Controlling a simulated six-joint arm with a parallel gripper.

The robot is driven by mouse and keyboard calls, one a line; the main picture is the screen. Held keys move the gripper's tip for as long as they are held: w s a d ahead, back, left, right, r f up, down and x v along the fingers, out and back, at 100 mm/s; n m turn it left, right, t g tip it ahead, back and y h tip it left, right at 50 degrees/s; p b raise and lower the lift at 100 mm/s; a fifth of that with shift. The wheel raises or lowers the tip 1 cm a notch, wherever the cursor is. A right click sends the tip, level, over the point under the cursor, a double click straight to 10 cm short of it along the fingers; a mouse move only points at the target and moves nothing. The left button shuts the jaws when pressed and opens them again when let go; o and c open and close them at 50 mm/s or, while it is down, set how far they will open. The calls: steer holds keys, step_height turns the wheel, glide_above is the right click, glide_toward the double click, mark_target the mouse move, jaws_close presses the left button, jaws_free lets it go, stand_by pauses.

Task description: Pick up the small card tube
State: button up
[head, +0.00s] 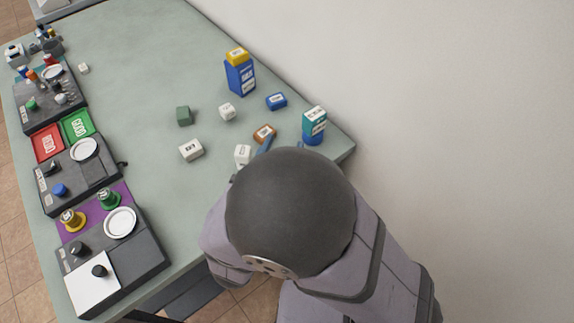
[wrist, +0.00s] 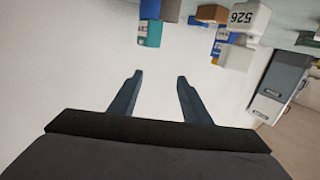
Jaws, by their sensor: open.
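I cannot make out a clear card tube in either view. A small orange-brown piece with a white label (head: 264,132) lies on the table just beyond my arm; whether it is the tube I cannot tell. In the wrist view, brown pieces show at the top edge, one cut off (wrist: 172,9) and one farther right (wrist: 212,14). My gripper (wrist: 160,76) is open, with nothing between its two dark blue fingers. The pieces lie beyond the fingertips in the wrist view. In the head view my arm hides most of the gripper.
A teal, white and blue block (head: 314,124) stands near the table's right corner. Dark panels (head: 110,245) line the left edge.

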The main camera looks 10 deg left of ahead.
step_height(320, 180, down, 10)
steer(key=shift+r, duration=0.1)
steer(key=shift+p+x, duration=0.85)
steer(key=shift+x, duration=2.1)
steer(key=shift+w+d, duration=0.2)
steer(key=shift+w, duration=0.5)
jaws_close()
